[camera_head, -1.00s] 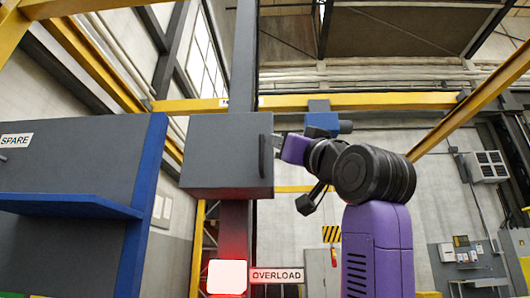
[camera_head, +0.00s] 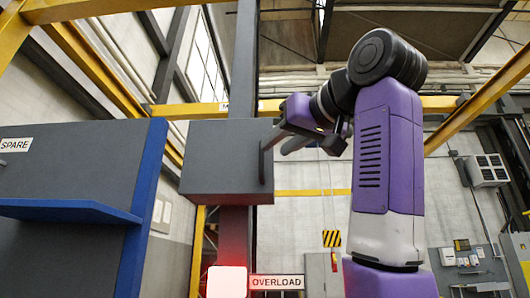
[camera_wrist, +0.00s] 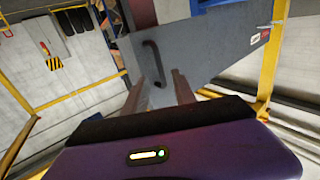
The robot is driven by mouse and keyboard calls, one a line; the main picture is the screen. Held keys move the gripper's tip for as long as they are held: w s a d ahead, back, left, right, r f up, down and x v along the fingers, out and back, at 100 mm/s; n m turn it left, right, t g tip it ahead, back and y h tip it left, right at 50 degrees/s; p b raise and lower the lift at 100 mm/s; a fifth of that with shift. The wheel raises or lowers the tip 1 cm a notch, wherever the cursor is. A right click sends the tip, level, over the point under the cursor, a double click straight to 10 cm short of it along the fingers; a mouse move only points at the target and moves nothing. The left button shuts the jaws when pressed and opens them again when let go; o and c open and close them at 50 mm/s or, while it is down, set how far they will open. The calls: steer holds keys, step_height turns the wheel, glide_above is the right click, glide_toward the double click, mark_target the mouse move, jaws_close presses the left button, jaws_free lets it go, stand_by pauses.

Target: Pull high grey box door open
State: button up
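The high grey box (camera_head: 222,160) is mounted on a dark post, and its door looks shut. Its dark bar handle (camera_head: 264,163) stands at the right edge of the box. It also shows as a curved dark bar handle (camera_wrist: 153,62) on the grey door face (camera_wrist: 195,45) in the wrist view. My gripper (camera_head: 273,149) comes from the upper right, tilted down towards the handle. In the wrist view my gripper (camera_wrist: 158,92) has its fingers apart, with the lower end of the handle showing between them. I cannot tell whether a finger touches the handle.
A grey shelf unit (camera_head: 70,170) with blue edges and a SPARE label stands at the left. A lit red-white lamp (camera_head: 227,281) and an OVERLOAD sign (camera_head: 277,282) are below the box. A yellow beam (camera_head: 320,105) crosses behind. The space between box and shelf unit is narrow.

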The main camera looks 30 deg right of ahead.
mark_target(262, 157)
steer(key=shift+w+a+p, duration=0.15)
steer(key=shift+w+p, duration=0.4)
steer(key=shift+w, duration=1)
steer(key=shift+w+a+p, duration=0.1)
steer(key=shift+w+p, duration=0.45)
steer(key=shift+w, duration=1)
jaws_close()
